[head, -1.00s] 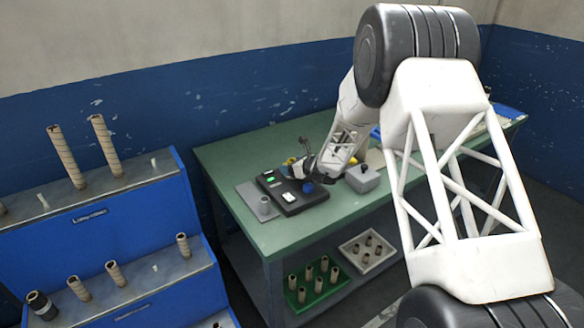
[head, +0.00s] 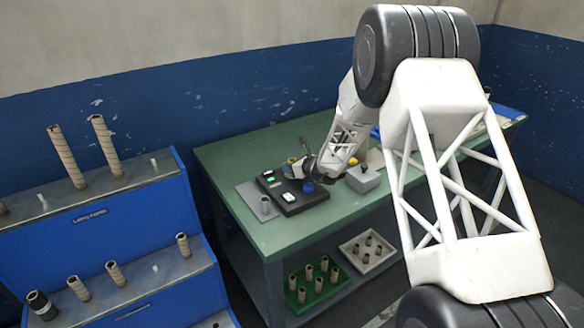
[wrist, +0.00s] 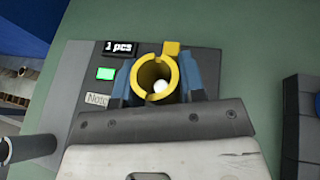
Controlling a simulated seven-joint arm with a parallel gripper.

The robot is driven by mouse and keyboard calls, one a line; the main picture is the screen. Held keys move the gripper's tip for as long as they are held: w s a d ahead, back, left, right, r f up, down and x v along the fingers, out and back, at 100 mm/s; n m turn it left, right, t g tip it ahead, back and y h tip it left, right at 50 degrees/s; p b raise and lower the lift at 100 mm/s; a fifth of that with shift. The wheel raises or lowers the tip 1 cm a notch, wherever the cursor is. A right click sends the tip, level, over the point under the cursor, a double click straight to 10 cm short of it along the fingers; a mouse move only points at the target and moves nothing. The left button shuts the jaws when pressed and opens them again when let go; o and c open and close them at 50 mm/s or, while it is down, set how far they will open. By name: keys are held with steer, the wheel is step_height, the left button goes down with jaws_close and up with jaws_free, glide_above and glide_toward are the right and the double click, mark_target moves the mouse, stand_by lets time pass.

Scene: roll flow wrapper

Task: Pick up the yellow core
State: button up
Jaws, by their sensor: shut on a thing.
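The yellow core (wrist: 152,70), a hollow ring with a small tab at its upper right, is between the two blue fingers of my gripper (wrist: 159,82) in the wrist view. My gripper is shut on it. A small white round thing (wrist: 160,87) shows inside the core's opening. In the head view my gripper (head: 302,160) is above the back of the black device (head: 291,194), and only a small bit of yellow shows at the fingers. The gap between core and device cannot be judged.
The device has a green light (wrist: 106,74) and a "1 pcs" display (wrist: 121,48). The green table (head: 240,150) is clear at the back left. Blue racks (head: 110,235) with brown cores stand left.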

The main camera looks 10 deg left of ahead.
steer(key=shift+r, duration=1.7)
steer(key=s+d, duration=0.2)
steer(key=s, duration=0.3)
steer(key=s+d+r, duration=0.1)
steer(key=s+d, duration=0.1)
steer(key=s, duration=0.2)
steer(key=s+d, duration=0.2)
steer(key=s, duration=0.3)
steer(key=shift+s+d+r, duration=0.2)
steer(key=shift+s+r, duration=0.1)
